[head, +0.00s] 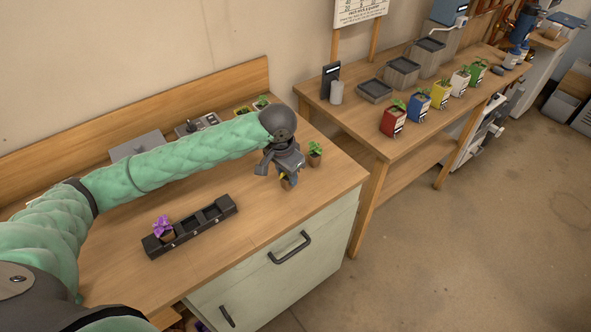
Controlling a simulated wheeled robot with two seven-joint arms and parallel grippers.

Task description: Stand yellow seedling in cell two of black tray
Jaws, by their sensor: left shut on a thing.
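The black tray (187,237) lies on the wooden bench, a long row of cells running from lower left to upper right. A purple-flowered seedling (163,229) stands in its lower-left end cell; the cells to the right look empty. My left gripper (287,179) is at the right part of the bench, to the right of the tray and apart from it. It is shut on a small brown pot (287,185) with a bit of yellow showing, apparently the yellow seedling. The gripper hides most of this plant. My right gripper is not in view.
A green seedling (315,153) in a brown pot stands close to the right of my left gripper. More potted seedlings (261,102) stand behind my arm. A second table (375,130) at right holds coloured planters and grey bins. The bench between tray and gripper is clear.

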